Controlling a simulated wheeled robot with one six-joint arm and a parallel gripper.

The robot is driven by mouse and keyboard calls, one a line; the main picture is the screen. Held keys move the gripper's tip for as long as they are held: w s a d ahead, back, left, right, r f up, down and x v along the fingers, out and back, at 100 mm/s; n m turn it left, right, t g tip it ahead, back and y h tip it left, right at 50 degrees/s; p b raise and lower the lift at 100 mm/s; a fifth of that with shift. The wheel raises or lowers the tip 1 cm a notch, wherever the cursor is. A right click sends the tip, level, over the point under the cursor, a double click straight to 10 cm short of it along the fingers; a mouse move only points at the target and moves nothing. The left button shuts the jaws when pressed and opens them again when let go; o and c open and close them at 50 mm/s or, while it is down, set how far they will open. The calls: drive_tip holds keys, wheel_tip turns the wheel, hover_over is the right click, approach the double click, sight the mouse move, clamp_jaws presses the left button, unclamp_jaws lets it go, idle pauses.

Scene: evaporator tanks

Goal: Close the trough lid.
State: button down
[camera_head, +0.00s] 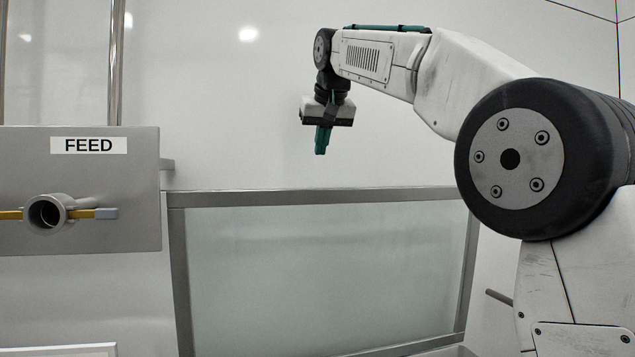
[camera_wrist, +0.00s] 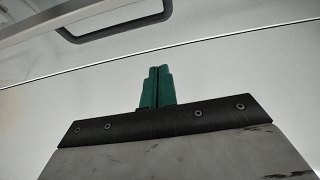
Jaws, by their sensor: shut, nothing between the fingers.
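A large frosted panel in a grey metal frame (camera_head: 322,198) stands in the lower middle of the head view. It looks like the trough lid, but I cannot tell for sure; its lower part runs out of the picture. My gripper (camera_head: 321,145) hangs above the panel's top edge in that view, fingers pointing down. Its green fingers are shut and hold nothing. In the wrist view, my gripper (camera_wrist: 156,88) shows over a pale surface, with no contact visible.
A grey box labelled FEED (camera_head: 90,180), with a pipe stub and yellow handle, is at the left. A dark-edged rectangular loop (camera_wrist: 115,33) shows at the top of the wrist view. A short bar (camera_head: 498,297) sticks out right of the panel. The space around my gripper looks clear.

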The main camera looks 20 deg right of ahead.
sight(313, 178)
drive_tip(key=x, duration=1)
drive_tip(key=shift+w+a, duration=0.15)
drive_tip(key=shift+w, duration=0.25)
drive_tip(key=s, duration=0.2)
drive_tip(key=shift+s, duration=0.4)
drive_tip(key=shift+s+f, duration=0.4)
drive_tip(key=shift+s, duration=0.15)
drive_tip(key=shift+s, duration=0.15)
